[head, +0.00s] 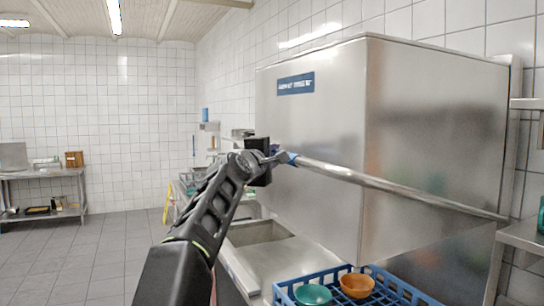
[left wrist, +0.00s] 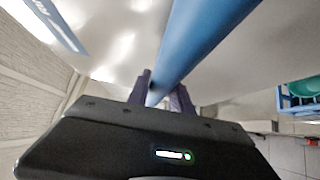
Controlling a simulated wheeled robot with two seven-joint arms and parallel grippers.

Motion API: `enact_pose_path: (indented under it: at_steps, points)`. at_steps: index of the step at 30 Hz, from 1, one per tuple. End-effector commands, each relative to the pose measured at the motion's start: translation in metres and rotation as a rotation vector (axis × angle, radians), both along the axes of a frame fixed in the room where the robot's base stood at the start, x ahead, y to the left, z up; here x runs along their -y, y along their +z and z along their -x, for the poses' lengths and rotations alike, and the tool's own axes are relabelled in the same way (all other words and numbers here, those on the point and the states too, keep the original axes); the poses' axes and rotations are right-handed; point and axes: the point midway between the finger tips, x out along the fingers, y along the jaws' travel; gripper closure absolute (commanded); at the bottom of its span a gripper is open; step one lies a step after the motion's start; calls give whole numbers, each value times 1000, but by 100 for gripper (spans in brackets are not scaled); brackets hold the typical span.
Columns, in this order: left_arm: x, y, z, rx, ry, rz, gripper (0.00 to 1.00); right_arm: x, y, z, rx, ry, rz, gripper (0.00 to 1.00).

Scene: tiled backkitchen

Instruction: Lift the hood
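The hood (head: 315,130) is a large stainless steel box with a blue label, on the right in the head view. Its lower edge appears to stand above the steel counter; how large the gap is I cannot tell. A long bar handle (head: 400,191) runs across the hood's front and side, with a blue section at its left end. My left gripper (head: 284,158) is at that blue end. In the left wrist view, its two fingers (left wrist: 160,95) lie on either side of the blue handle (left wrist: 205,40), closed around it. My right gripper is out of view.
A blue rack (head: 408,290) with a green bowl (head: 313,294) and an orange bowl (head: 357,285) sits below the hood in front. A steel counter with a sink (head: 258,233) lies left of it. A side table (head: 523,235) is at right.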

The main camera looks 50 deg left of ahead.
Motion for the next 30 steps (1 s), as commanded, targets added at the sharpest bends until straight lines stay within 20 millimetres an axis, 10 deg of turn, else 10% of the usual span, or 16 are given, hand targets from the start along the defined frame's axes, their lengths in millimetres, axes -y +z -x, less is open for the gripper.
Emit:
enact_pose_path:
  at_steps: [8,30]
  points:
    - [3,17,4,34,1,-9,52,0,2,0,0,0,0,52]
    - [7,10,16,23,5,-8,52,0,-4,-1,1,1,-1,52]
